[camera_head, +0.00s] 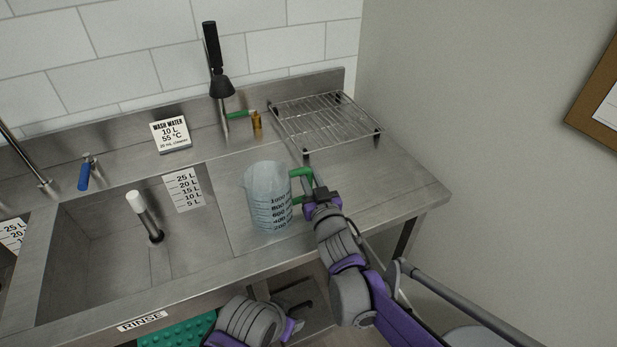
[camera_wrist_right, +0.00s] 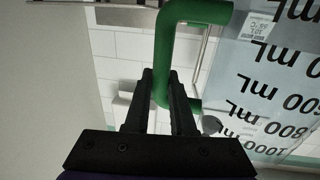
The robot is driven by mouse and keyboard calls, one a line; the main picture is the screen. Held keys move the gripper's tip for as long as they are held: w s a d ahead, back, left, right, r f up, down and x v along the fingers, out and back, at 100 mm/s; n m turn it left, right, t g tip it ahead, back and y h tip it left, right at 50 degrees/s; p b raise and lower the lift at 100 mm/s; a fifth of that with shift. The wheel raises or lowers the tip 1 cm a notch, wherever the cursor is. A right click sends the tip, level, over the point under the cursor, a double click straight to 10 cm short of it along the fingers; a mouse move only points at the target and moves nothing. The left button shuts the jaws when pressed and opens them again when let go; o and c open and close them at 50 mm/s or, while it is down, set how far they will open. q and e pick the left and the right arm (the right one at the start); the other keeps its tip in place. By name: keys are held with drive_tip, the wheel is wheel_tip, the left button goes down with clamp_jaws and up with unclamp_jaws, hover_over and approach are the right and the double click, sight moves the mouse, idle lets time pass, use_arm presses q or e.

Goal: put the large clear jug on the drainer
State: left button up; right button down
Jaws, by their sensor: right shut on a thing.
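The large clear jug (camera_head: 268,198) is upright over the steel counter, to the right of the sink. I cannot tell whether its base touches the counter. It has dark volume marks and a green handle (camera_head: 302,174) on its right side. My right gripper (camera_head: 311,196) is shut on that handle. In the right wrist view the green handle (camera_wrist_right: 178,50) is between my dark fingers (camera_wrist_right: 172,105), with the jug's marked wall (camera_wrist_right: 265,85) beside it. The wire drainer (camera_head: 325,122) stands empty at the back right. My left arm shows at the bottom; its gripper is unclear.
The sink basin (camera_head: 105,235) lies to the left, with a white-topped standpipe (camera_head: 146,215). The counter between jug and drainer is clear.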

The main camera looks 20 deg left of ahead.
drive_tip(key=shift+f, duration=0.15)
drive_tip(key=shift+f, duration=0.15)
drive_tip(key=c, duration=0.8)
unclamp_jaws()
drive_tip(key=shift+o, duration=0.2)
drive_tip(key=shift+r, duration=0.2)
drive_tip(key=b+v, duration=0.1)
drive_tip(key=v, duration=1.1)
